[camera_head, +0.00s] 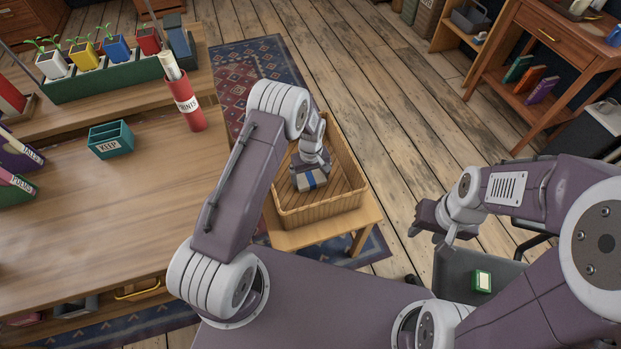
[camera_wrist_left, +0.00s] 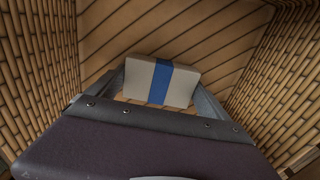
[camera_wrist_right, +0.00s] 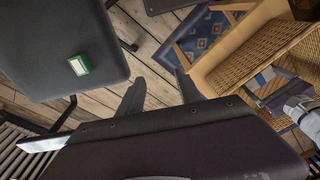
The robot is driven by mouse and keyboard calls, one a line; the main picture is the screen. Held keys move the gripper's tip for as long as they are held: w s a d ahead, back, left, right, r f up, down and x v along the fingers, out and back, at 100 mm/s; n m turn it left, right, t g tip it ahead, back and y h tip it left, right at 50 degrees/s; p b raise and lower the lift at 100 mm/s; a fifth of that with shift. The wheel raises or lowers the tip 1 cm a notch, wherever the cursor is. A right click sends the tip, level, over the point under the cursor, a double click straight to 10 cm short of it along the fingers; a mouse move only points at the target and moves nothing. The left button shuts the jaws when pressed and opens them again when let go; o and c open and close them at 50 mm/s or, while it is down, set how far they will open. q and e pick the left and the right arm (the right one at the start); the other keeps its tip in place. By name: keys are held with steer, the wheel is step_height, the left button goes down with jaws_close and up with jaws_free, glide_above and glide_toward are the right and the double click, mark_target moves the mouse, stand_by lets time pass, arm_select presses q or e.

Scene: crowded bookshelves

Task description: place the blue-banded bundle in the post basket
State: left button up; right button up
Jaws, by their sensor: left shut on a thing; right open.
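The blue-banded bundle (camera_head: 310,181) is a pale packet with a blue band, low inside the wicker post basket (camera_head: 346,212). In the left wrist view the bundle (camera_wrist_left: 161,82) sits between the fingers, with the basket's slatted floor behind it and woven walls (camera_wrist_left: 40,60) on both sides. My left gripper (camera_head: 309,175) reaches down into the basket and is shut on the bundle. Whether the bundle touches the floor I cannot tell. My right gripper (camera_head: 430,225) is open and empty, to the right of the basket. The right wrist view shows the basket (camera_wrist_right: 245,60) too.
The basket stands on a small wooden table (camera_head: 305,236) over a patterned rug. A wooden desk (camera_head: 90,220) at left holds a teal KEEP box (camera_head: 110,139), a red tube (camera_head: 185,103) and a planter. A dark chair seat (camera_head: 455,275) bears a green-and-white box (camera_head: 482,281).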

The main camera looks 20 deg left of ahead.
mark_target(311, 179)
arm_select(q)
steer(key=shift+f, duration=0.1)
steer(key=o, duration=1.2)
step_height(311, 179, up, 11)
steer(key=p, duration=0.4)
steer(key=s+a+r+m, duration=0.1)
steer(key=s+r+m, duration=0.1)
steer(key=s+r, duration=0.2)
steer(key=s+a+r+m, duration=0.1)
steer(key=s+r, duration=0.3)
steer(key=s, duration=0.5)
steer(key=s+a+r+m+t, duration=0.1)
steer(key=s+r+m, duration=0.2)
steer(key=s, duration=0.3)
steer(key=shift+s+r+m, duration=0.25)
steer(key=shift+r+m, duration=0.05)
steer(key=shift+r, duration=0.5)
